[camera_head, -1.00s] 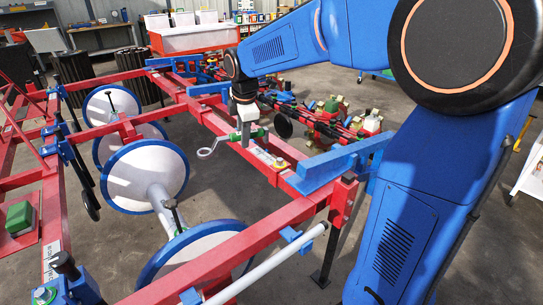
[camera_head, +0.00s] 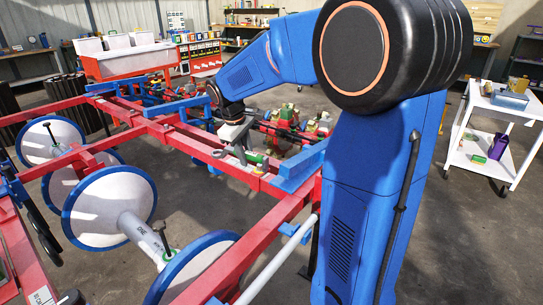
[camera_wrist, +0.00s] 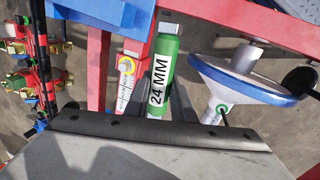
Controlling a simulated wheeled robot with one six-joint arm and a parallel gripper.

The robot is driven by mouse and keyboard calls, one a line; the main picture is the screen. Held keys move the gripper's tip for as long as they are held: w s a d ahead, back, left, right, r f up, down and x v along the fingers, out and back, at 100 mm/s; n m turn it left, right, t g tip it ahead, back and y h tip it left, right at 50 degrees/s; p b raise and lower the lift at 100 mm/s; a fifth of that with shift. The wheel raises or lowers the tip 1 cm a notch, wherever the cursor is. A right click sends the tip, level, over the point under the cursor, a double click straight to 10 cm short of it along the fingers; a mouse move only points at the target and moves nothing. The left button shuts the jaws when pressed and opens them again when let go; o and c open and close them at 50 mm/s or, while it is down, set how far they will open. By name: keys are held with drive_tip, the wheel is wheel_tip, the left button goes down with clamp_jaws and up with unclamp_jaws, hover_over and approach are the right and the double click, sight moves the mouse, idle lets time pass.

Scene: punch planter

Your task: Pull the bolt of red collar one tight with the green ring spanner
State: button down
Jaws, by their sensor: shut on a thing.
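My gripper (camera_head: 236,141) is shut on the green ring spanner, just above the red frame beam. In the wrist view the green handle (camera_wrist: 167,62) stands between my fingers, with a white label reading 24 MM. In the head view a little of the green handle (camera_head: 256,157) shows to the right of my gripper, and a grey end piece (camera_head: 221,154) to its left.
Red beams (camera_head: 226,241) of the machine frame run around the work spot. A blue block (camera_head: 300,166) sits close right of my gripper. White discs with blue rims (camera_head: 110,206) stand at the left. A white trolley (camera_head: 494,123) is at the right, with open floor before it.

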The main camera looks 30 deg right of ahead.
drive_tip(key=s+d+f+m+g, duration=0.1)
drive_tip(key=s+d+m+g, duration=0.1)
drive_tip(key=d+m, duration=0.5)
drive_tip(key=shift+s+d, duration=0.65)
drive_tip(key=shift+s+f, duration=0.1)
drive_tip(key=shift+f, duration=4.55)
drive_tip(key=shift+m, duration=0.3)
drive_tip(key=w+a+m+g+y, duration=0.2)
drive_tip(key=w+a+m, duration=0.6)
drive_tip(key=m, duration=0.3)
drive_tip(key=shift+w+a+m, duration=0.15)
drive_tip(key=shift+a+m, duration=0.25)
drive_tip(key=shift+a, duration=0.5)
